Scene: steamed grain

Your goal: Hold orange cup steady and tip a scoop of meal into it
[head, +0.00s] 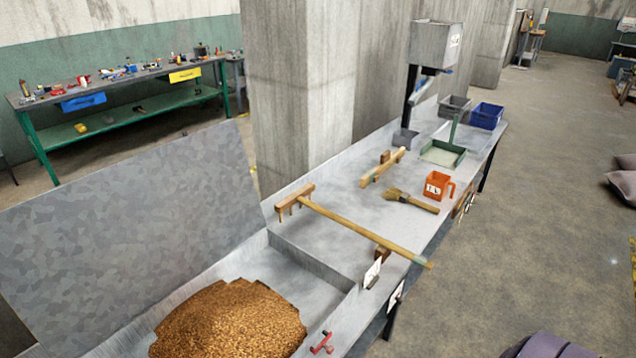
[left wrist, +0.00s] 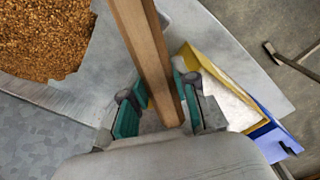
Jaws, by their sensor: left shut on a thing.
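The orange cup (head: 437,186) stands upright on the grey bench, with a white label and a handle on its right side. The meal is a brown heap (head: 232,322) in the metal trough at the front; part of it shows in the left wrist view (left wrist: 42,38). In that view my left gripper (left wrist: 160,112) is shut on a square wooden handle (left wrist: 143,45). The handle's far end runs out of the picture, so I cannot tell what it belongs to. Neither gripper shows in the head view. My right gripper is in no view.
A wooden rake (head: 345,222) lies across the bench, and a brush (head: 410,200) lies left of the cup. A green tray (head: 443,153) and a blue bin (head: 487,116) stand behind. A yellow-and-blue-edged object (left wrist: 240,95) is beside my left gripper.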

